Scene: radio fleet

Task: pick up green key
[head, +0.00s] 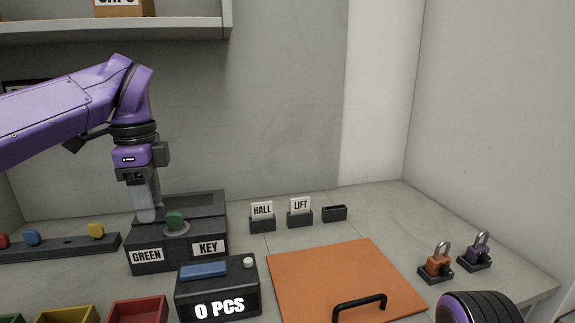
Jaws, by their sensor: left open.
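The green key (175,219) stands upright in a round grey holder on a dark box (150,268) labelled GREEN and KEY. Only its green head shows above the holder. My left gripper (148,214) points down just left of the key, open and with nothing seen in it. Its fingers overlap in this view, so I cannot tell whether they touch the key. My right gripper is out of view.
A dark rack (65,249) with red, blue and yellow keys is at left. A counter (219,290) reading 0 PCS stands in front, beside an orange board (340,275). HALL (262,222) and LIFT (300,218) card holders stand behind. Padlocks (437,265) are at right.

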